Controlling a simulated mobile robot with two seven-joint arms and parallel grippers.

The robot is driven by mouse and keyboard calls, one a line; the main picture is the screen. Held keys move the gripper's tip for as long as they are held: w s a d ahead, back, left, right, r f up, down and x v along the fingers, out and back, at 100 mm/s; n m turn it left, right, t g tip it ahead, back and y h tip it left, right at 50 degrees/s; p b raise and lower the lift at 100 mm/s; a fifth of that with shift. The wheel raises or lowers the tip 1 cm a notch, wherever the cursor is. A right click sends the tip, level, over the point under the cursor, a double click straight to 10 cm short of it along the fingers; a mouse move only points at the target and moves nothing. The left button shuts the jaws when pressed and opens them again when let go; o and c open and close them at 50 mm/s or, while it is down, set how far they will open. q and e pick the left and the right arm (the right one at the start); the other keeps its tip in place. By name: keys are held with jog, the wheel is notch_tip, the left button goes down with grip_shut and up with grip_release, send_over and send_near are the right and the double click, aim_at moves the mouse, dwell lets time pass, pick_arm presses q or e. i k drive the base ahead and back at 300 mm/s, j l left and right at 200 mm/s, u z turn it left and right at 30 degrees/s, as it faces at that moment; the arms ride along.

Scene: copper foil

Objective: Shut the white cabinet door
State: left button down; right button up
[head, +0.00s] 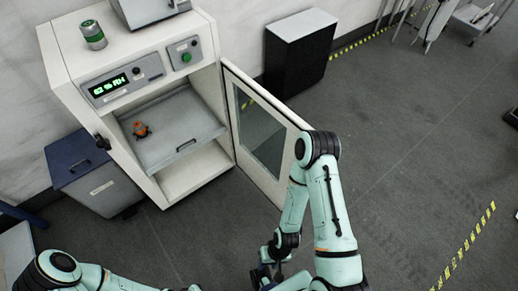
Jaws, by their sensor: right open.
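The white cabinet (88,62) stands at the upper left with its front open. Its white-framed door (232,112), with a dark glass pane (262,135), is hinged at the right side of the opening and swung wide out to the right. My right arm's elbow overlaps the door's outer edge in the picture; I cannot tell whether they touch. My right gripper (264,276) is low in the picture, below the door, open and partly cut by the bottom edge. My left arm shows at the bottom left; its gripper is out of view.
Inside the cabinet, a grey pulled-out tray (180,120) holds a small orange object (141,130). A green-banded can (93,35) stands on top. A blue-lidded grey bin (95,175) is at left, a black-and-white box (300,50) behind the door.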

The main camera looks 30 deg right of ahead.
aim_at(275, 190)
jog(key=k+l+u, duration=0.2)
jog(key=l, duration=0.15)
jog(key=l+u, duration=0.2)
jog(key=l, duration=0.15)
jog(key=k+l+u, duration=0.2)
jog(key=k+l, duration=0.15)
jog(key=l, duration=0.25)
jog(key=k+l, duration=0.15)
jog(key=l, duration=0.3)
jog(key=k+l+u, duration=0.1)
jog(key=l, duration=0.3)
jog(key=k+l, duration=0.25)
jog(key=l, duration=0.15)
jog(key=k+l+u, duration=0.1)
jog(key=l, duration=0.3)
jog(key=i+l+u, duration=0.3)
jog(key=l, duration=0.35)
jog(key=i+l+u, duration=0.15)
jog(key=l, duration=0.2)
jog(key=i+l+z, duration=0.15)
jog(key=l, duration=0.2)
jog(key=i+l+z, duration=0.15)
jog(key=l, duration=0.2)
